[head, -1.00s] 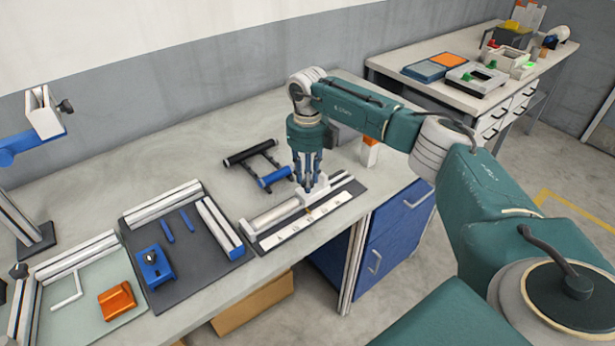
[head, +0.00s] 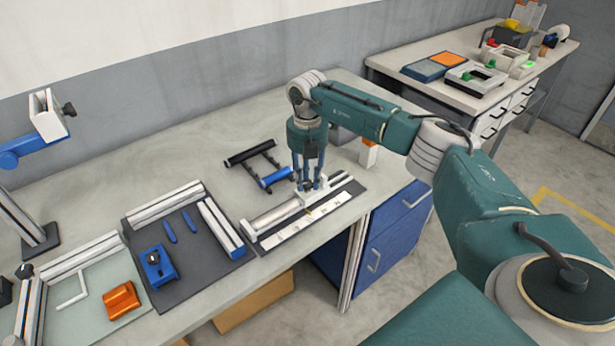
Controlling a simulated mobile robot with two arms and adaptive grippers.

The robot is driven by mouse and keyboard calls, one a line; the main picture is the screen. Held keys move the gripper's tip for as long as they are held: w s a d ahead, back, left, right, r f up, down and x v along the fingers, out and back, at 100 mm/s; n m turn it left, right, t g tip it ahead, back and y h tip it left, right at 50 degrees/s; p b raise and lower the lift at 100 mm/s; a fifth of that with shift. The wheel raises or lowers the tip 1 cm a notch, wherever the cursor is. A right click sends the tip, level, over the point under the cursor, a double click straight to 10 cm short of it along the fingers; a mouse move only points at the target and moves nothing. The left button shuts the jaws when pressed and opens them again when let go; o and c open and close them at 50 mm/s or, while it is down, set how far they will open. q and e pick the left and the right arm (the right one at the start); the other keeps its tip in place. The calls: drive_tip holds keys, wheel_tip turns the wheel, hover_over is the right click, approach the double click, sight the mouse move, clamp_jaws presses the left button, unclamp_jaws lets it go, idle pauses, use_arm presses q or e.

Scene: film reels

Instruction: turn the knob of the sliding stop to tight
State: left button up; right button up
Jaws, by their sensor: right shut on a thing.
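The sliding stop (head: 322,197) is a pale block on a rail with a white scale strip (head: 290,232), on a dark base plate near the bench's front edge. My right gripper (head: 308,186) points straight down over the stop, its fingers shut at the stop's top. The knob is hidden between the fingers, so its turn position cannot be seen. My left gripper is not in view.
A stand with a black and a blue roller (head: 275,178) is close behind the rail. A dark tray (head: 205,262) with blue parts lies to the left. An orange block (head: 121,300) sits further left. An orange and white box (head: 369,152) stands behind right.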

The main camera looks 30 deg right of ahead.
drive_tip(key=m+p, duration=0.2)
drive_tip(key=m, duration=0.4)
drive_tip(key=shift+a+r+m, duration=0.1)
drive_tip(key=shift+m, duration=0.2)
drive_tip(key=m+p, duration=0.2)
drive_tip(key=m, duration=0.4)
idle(0.3)
drive_tip(key=o, duration=1.2)
drive_tip(key=shift+c, duration=0.2)
